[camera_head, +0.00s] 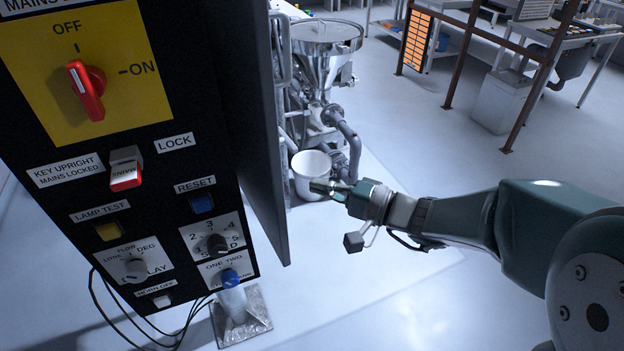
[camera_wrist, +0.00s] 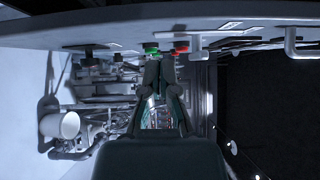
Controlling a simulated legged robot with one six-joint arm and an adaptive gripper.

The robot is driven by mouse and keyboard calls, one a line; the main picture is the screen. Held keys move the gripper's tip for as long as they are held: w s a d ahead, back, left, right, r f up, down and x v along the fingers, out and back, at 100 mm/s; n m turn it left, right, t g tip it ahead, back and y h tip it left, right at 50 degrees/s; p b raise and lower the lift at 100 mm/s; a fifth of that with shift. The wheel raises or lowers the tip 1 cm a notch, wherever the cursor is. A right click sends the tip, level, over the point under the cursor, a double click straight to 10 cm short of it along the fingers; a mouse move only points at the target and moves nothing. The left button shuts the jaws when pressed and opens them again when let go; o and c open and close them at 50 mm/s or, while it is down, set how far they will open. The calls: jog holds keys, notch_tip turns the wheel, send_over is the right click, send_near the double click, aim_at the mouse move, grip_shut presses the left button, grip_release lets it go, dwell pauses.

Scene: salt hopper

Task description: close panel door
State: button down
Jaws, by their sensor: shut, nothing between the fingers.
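The panel door (camera_head: 252,120) looks like the dark upright slab just right of the black control panel (camera_head: 150,225) in the head view. It stands out at an angle from the panel's face, so it appears open. Its hinge is not clear. My gripper (camera_head: 320,186) is right of the slab's free edge, pointing left, with a visible gap in the picture. My gripper also shows in the wrist view (camera_wrist: 162,72), fingers together and empty. A pale plate (camera_wrist: 120,32) with green and red knobs crosses the top there; I cannot tell whether it is the door.
A steel hopper (camera_head: 322,45) with pipes stands behind the slab, with a white bucket (camera_head: 312,174) below it. Brown rails (camera_head: 470,50) and benches are farther back.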

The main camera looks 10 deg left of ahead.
jog(key=s+d, duration=0.1)
jog(key=s, duration=0.5)
jog(key=w+d+r+n+g, duration=0.2)
jog(key=w+d+g, duration=0.1)
jog(key=w+d, duration=0.5)
jog(key=s+a, duration=0.2)
jog(key=a, duration=1.1)
jog(key=shift+a+r, duration=0.15)
jog(key=shift+r, duration=0.05)
jog(key=shift+s, duration=0.1)
jog(key=s+a, duration=0.4)
jog(key=shift+s+a, duration=0.15)
jog(key=shift+a, duration=0.05)
